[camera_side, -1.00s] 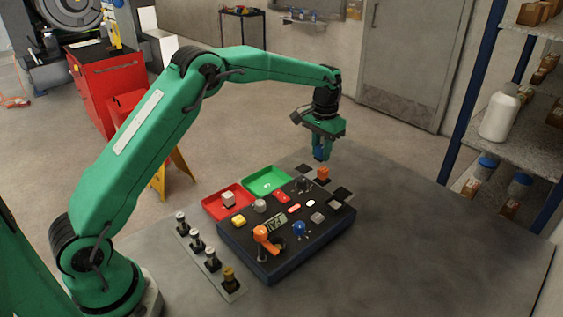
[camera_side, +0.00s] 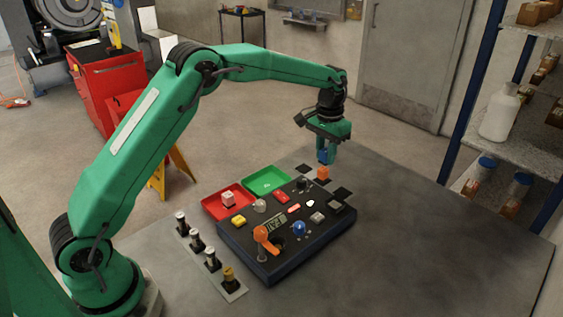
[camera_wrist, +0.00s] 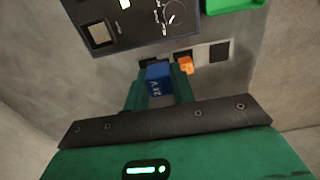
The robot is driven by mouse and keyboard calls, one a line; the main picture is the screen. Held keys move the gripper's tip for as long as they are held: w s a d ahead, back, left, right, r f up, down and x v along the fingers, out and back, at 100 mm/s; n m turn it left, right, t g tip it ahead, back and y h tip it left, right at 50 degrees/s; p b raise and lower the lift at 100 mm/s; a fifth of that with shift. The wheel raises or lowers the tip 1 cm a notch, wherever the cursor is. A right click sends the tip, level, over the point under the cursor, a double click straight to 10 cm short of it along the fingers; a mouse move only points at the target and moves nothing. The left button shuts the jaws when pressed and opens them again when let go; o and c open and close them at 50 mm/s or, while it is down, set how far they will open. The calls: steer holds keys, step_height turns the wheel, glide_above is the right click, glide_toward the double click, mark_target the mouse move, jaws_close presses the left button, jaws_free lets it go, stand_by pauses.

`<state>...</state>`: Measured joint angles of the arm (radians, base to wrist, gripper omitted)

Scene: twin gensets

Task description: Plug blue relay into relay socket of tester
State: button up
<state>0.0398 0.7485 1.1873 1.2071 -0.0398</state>
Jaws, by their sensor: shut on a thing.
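My gripper (camera_side: 325,157) is shut on the blue relay (camera_wrist: 159,80), which also shows as a blue patch (camera_side: 323,155) between the fingers in the side view. It is held in the air beyond the tester's far edge, close to the orange relay (camera_side: 322,173). The tester (camera_side: 268,258) is a dark box with a display, knobs and an orange lever on top. The relay's underside is hidden.
A strip with dark pads (camera_side: 342,193) lies beside the tester; the orange relay stands on it. A red tray (camera_side: 212,212) and a green tray (camera_side: 250,185) sit left of the tester. Several plungers stand on a plate (camera_side: 236,292). The table's right side is clear.

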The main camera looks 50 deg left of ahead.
glide_toward(333, 204)
steer(key=shift+d, duration=0.2)
steer(key=shift+f, duration=0.1)
steer(key=shift+f, duration=0.15)
steer(key=shift+w+f, duration=0.1)
steer(key=shift+f, duration=1.7)
steer(key=shift+f, duration=1.1)
stand_by(1.9)
steer(key=o, duration=1.1)
steer(key=shift+f, duration=0.1)
steer(key=shift+c, duration=0.2)
steer(key=shift+a, duration=0.1)
steer(key=shift+f, duration=0.15)
steer(key=shift+c, duration=0.2)
steer(key=shift+a, duration=0.1)
